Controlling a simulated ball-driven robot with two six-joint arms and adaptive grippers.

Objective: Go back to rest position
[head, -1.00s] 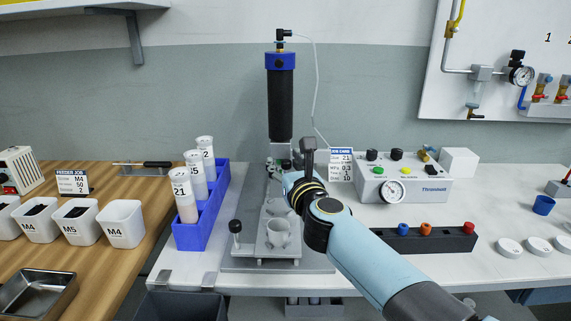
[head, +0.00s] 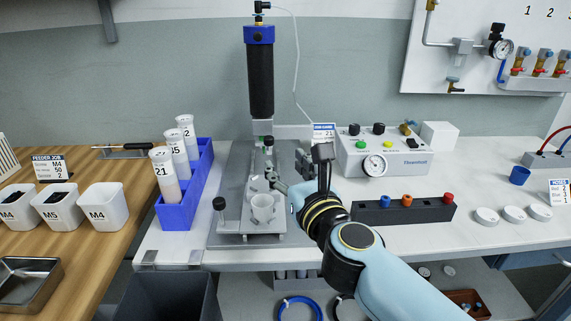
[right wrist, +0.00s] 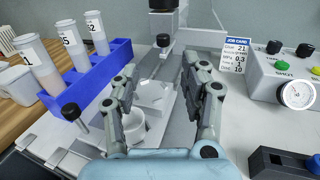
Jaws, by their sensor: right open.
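My right gripper (right wrist: 163,95) is open and empty in the right wrist view, its two fingers apart over the grey fixture plate. In the head view the right gripper (head: 276,180) is small and partly hidden by my own wrist, beside the gantry screwdriver. My left gripper is not in view.
A blue rack (head: 187,190) with several labelled tubes stands left of the fixture. A grey control box (head: 380,152) with a gauge and a black block (head: 385,214) with coloured knobs stand to the right. White bins (head: 103,206) are at the left. White caps (head: 513,214) lie at the far right.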

